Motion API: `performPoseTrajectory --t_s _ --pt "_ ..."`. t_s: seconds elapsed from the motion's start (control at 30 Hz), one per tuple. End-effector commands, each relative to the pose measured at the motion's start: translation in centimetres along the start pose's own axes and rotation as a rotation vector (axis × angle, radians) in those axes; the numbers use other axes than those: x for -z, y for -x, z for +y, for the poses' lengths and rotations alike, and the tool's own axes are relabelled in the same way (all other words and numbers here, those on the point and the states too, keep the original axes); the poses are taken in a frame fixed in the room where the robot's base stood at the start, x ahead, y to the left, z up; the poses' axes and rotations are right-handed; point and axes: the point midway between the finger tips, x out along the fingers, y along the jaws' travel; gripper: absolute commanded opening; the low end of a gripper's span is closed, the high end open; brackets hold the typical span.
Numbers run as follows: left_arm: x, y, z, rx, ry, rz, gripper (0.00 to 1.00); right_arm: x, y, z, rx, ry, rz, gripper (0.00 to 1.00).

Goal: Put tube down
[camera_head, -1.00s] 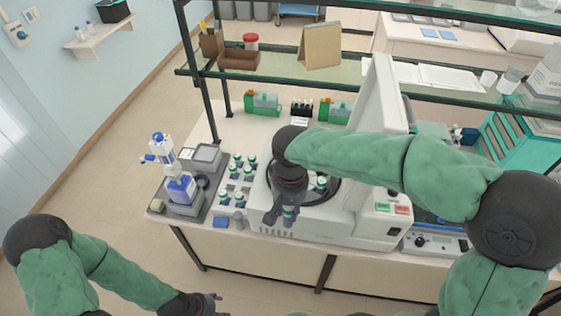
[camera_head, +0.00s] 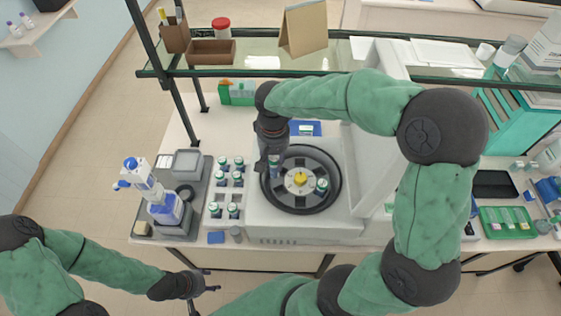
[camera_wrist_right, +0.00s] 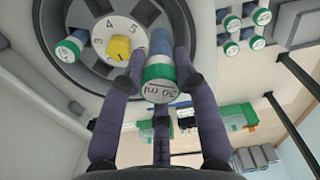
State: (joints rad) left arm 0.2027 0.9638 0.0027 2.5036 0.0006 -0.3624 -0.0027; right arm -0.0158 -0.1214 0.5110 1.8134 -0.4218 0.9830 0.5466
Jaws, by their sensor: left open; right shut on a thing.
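My right gripper (camera_head: 272,172) is shut on a capped tube (camera_wrist_right: 160,82) with a green and white cap, over the left part of the centrifuge rotor (camera_head: 293,207). The cap faces the right wrist camera and reads "30 ml". The tube's lower end is partly hidden by the fingers, and I cannot tell whether it is inside a slot. A second tube (camera_head: 321,186) sits on the right side of the rotor and also shows in the right wrist view (camera_wrist_right: 71,46). A yellow knob (camera_head: 299,179) is at the rotor's centre. My left gripper (camera_head: 205,290) is open and empty, in front of the bench.
The centrifuge lid (camera_head: 377,140) stands open behind and right of the rotor. Several similar tubes (camera_head: 238,179) stand in a rack left of the centrifuge. A blue-liquid dispenser (camera_head: 165,210) stands further left. A glass shelf (camera_head: 350,65) spans the back.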

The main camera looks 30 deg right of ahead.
Motion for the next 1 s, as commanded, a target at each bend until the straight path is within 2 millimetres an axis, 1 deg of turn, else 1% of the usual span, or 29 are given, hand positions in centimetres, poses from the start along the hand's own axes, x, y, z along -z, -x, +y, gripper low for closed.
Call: performPoseTrajectory --t_s 0.03,0.2,0.3,0.4,0.57,0.63,0.83,0.9,1.0 --pt "0.0 0.1 0.0 0.000 0.000 0.000 0.54 0.9 -0.5 0.7 -0.001 -0.006 -0.003 0.01" --pt "0.0 0.0 0.0 0.000 0.000 0.001 0.54 2.9 -3.4 2.0 -0.002 -0.002 -0.004 0.01" --pt "0.0 0.0 0.0 0.000 0.000 0.001 0.54 3.8 -4.6 2.5 -0.001 -0.002 -0.002 0.01" --pt "0.0 0.0 0.0 0.000 0.000 0.001 0.54 4.3 -5.3 2.7 0.000 0.000 0.000 0.01" --pt "0.0 0.1 0.0 0.000 0.000 0.001 0.54 4.7 -5.9 3.0 0.000 0.000 -0.001 0.01" --pt "0.0 0.1 0.0 0.000 0.000 0.001 0.54 5.1 -6.5 3.3 0.000 -0.001 -0.002 0.01" --pt "0.0 -0.1 0.0 0.000 0.000 0.001 0.54 5.1 -9.2 3.3 0.000 0.000 -0.002 0.01" --pt "0.0 -0.1 0.0 0.000 0.000 0.001 0.54 5.1 -9.5 3.3 0.000 -0.001 0.000 0.01" --pt "0.0 -0.1 0.0 0.000 0.000 0.001 0.54 5.2 -9.5 3.3 0.000 0.000 0.002 0.01"
